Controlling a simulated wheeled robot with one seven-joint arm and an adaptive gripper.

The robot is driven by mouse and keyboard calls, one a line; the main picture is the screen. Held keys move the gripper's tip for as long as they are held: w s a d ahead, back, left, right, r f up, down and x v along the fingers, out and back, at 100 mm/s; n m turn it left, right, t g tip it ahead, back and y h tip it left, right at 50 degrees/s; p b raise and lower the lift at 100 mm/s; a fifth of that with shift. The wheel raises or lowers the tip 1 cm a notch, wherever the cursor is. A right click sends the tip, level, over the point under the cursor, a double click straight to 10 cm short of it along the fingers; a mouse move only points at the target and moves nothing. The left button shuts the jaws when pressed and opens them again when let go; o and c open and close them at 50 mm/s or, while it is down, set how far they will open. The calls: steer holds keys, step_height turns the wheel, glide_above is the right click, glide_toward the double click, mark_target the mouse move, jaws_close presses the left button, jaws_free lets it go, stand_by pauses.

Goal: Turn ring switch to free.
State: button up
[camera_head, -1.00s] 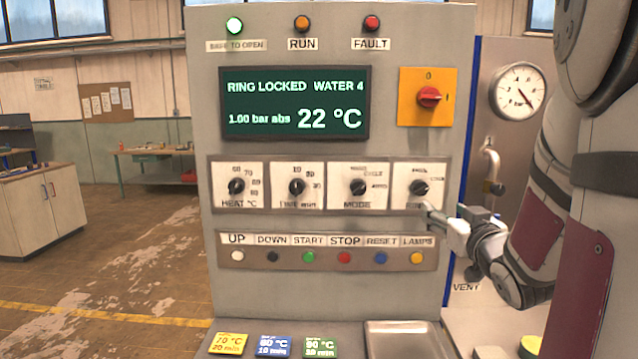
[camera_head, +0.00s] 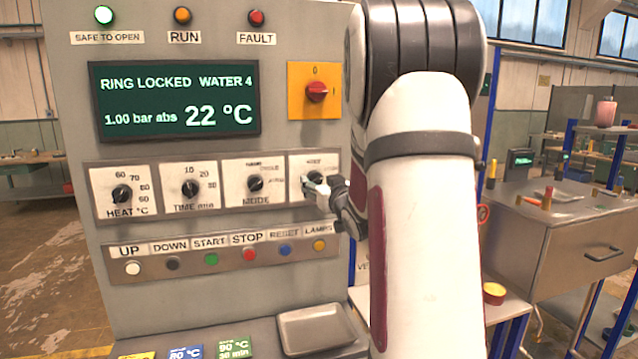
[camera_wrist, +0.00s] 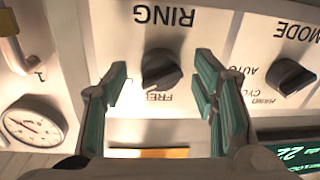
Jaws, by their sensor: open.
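The ring switch (camera_wrist: 162,70) is a black knob on a white plate, upside down in the wrist view, with the word RING on one side and a partly hidden FREE label (camera_wrist: 160,97) on the other. In the head view the ring switch (camera_head: 314,183) is the rightmost of the row of knobs. My gripper (camera_wrist: 162,90) is open, one finger on each side of the knob with gaps visible. I cannot tell whether the fingertips reach its depth. The display (camera_head: 175,102) reads RING LOCKED, WATER 4, 1.00 bar abs, 22 °C.
The mode knob (camera_wrist: 290,76) sits beside one finger. Below the knobs is a row of coloured buttons (camera_head: 211,259). A red switch on a yellow plate (camera_head: 315,92) is above. A pressure gauge (camera_wrist: 34,125) shows in the wrist view. An empty tray (camera_head: 318,330) lies below.

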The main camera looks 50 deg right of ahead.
steer(key=shift+w+d, duration=0.2)
steer(key=shift+w, duration=0.25)
steer(key=c, duration=1.2)
